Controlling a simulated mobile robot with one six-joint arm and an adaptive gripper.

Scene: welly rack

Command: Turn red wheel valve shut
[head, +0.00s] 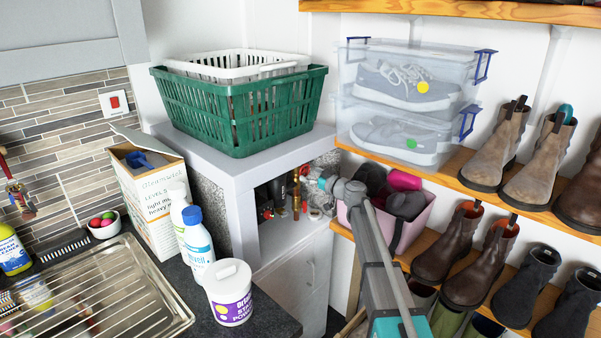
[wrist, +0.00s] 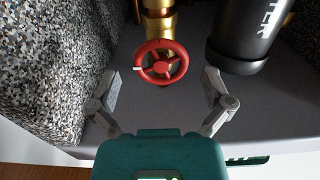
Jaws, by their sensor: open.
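The red wheel valve (wrist: 148,54) shows in the wrist view, a small spoked handwheel with a white mark on its left rim. It sits on a brass pipe fitting (wrist: 157,22). My gripper (wrist: 160,82) is open, with one grey finger to each side of the wheel and a clear gap on both sides. The fingers do not appear to touch it. In the head view, my arm reaches into the open cabinet nook, where brass piping (head: 296,196) shows. The wheel itself is not clear there, and the fingertips are hard to make out.
A black cylinder with white lettering (wrist: 245,38) stands close right of the valve. A speckled wall (wrist: 55,65) rises on the left. The cabinet top (head: 235,158) above the nook carries a green basket (head: 240,112). A pink bin (head: 408,232) stands beside my arm.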

